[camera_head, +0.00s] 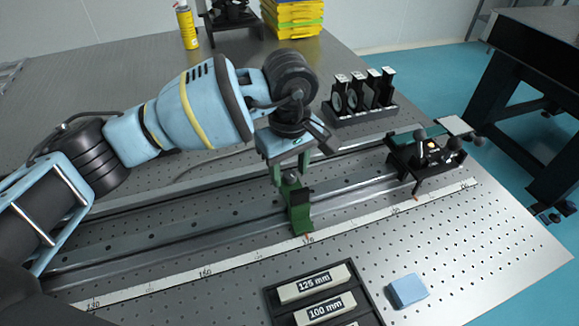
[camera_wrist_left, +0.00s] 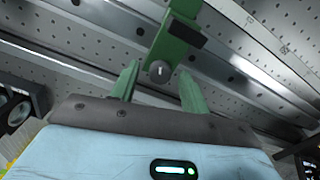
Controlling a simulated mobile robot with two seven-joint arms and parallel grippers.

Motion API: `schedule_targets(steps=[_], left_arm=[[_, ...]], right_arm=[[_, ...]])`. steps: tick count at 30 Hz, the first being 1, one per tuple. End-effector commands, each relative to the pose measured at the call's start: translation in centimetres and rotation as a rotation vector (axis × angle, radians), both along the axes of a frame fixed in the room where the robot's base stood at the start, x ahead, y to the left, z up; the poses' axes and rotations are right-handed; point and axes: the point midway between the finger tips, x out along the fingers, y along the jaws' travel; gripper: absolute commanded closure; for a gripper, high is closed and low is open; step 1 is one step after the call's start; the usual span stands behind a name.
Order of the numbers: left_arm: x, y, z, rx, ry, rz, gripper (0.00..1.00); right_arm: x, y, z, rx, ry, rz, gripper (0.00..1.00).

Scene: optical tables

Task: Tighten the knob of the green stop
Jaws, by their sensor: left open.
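The green stop (camera_head: 300,215) stands on the rail (camera_head: 235,215) near the middle of the table. Its dark round knob (camera_head: 292,178) is partly hidden in the head view. My left gripper (camera_head: 290,167) points down over the stop, its two green fingers apart. In the left wrist view, the knob (camera_wrist_left: 160,71) lies between the fingertips of my left gripper (camera_wrist_left: 159,76), with a gap visible on each side. The stop's green body (camera_wrist_left: 174,40) rises behind the knob. My right gripper is in neither view.
A ruler strip (camera_head: 255,258) runs along the rail's front. A black stage (camera_head: 430,158) stands right of the stop, with a rack of lens holders (camera_head: 362,112) behind. A block tray (camera_head: 275,298) and a blue block (camera_head: 408,291) lie in front.

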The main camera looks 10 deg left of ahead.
Motion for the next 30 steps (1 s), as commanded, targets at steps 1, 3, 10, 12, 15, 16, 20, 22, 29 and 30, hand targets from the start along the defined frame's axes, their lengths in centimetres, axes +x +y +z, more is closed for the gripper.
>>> schedule_targets(steps=[1, 3, 10, 12, 15, 16, 20, 22, 29, 30], left_arm=[[-0.01, 0.02, -0.12, 0.001, 0.001, 0.000, 0.54], [0.00, 0.01, -0.16, 0.000, 0.000, 0.000, 0.54], [0.00, 0.01, -0.13, 0.000, 0.000, 0.000, 0.65], [0.00, 0.01, -0.12, 0.000, 0.000, 0.000, 0.74], [0.00, 0.01, -0.12, 0.000, 0.000, 0.000, 0.87], [0.00, 0.01, -0.11, 0.000, 0.000, 0.000, 0.91], [0.00, 0.01, -0.10, 0.000, 0.000, 0.001, 0.99], [-0.01, 0.01, -0.09, 0.000, 0.000, 0.004, 0.99], [0.00, 0.01, -0.01, 0.001, 0.001, 0.063, 0.99], [-0.01, 0.02, 0.00, 0.001, 0.001, 0.084, 0.99]], right_arm=[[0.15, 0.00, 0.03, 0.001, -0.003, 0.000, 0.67], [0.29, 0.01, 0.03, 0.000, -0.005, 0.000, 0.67], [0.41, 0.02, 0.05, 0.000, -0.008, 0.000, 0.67], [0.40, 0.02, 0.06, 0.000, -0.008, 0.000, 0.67], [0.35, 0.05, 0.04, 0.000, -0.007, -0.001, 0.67], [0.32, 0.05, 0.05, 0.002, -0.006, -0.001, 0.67], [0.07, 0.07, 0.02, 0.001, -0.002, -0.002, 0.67], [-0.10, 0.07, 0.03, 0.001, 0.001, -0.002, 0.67], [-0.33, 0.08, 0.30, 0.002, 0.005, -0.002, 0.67], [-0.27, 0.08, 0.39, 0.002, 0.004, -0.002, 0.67]])
